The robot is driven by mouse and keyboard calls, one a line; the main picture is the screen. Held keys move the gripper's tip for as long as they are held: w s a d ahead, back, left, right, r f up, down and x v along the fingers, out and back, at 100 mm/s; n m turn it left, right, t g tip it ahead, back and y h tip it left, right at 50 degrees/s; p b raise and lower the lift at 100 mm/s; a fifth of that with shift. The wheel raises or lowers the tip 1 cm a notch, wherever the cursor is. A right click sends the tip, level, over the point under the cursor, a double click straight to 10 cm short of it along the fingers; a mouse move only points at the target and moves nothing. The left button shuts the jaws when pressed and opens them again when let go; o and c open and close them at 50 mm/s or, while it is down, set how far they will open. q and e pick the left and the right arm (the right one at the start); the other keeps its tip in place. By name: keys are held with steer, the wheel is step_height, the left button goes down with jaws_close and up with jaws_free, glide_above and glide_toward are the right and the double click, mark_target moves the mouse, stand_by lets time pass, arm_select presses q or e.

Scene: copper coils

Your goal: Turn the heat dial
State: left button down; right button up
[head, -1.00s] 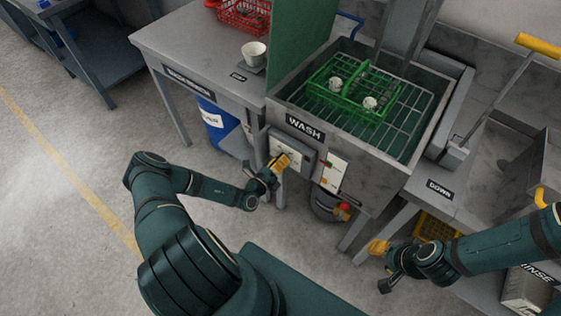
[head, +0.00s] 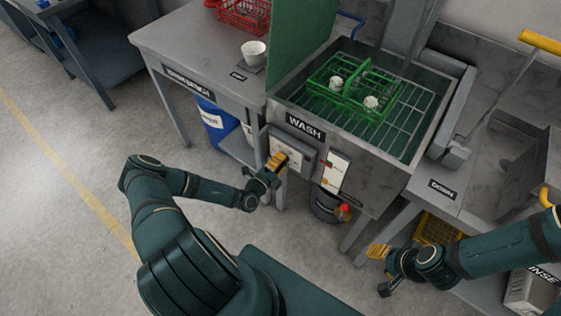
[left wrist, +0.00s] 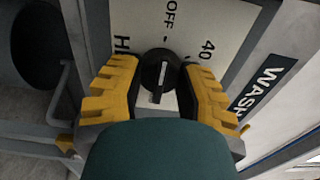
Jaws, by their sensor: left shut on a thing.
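The heat dial (left wrist: 162,72) is a round black knob with a white line on it, on a pale panel (left wrist: 215,22) marked OFF, 40 and H in the left wrist view. The white line lies roughly up and down in that picture, its long end low, away from OFF. My left gripper (left wrist: 158,82) has its yellow fingers on both sides of the dial and is shut on it. In the head view my left gripper (head: 277,162) is at the control panel (head: 306,157) below the WASH label and hides the dial. My right gripper (head: 380,266) hangs by the right-hand bench, too small to judge.
The wash tank (head: 290,99) above the panel holds a green rack (head: 347,109) with white cups. A bench (head: 190,45) stands left, with a blue drum (head: 211,125) below. Open floor lies at left.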

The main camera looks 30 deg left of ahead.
arm_select(q)
steer(key=shift+w+r, duration=0.1)
stand_by(0.3)
steer(key=shift+c, duration=2.3)
jaws_free()
steer(key=s, duration=1.2)
steer(key=shift+a, duration=0.45)
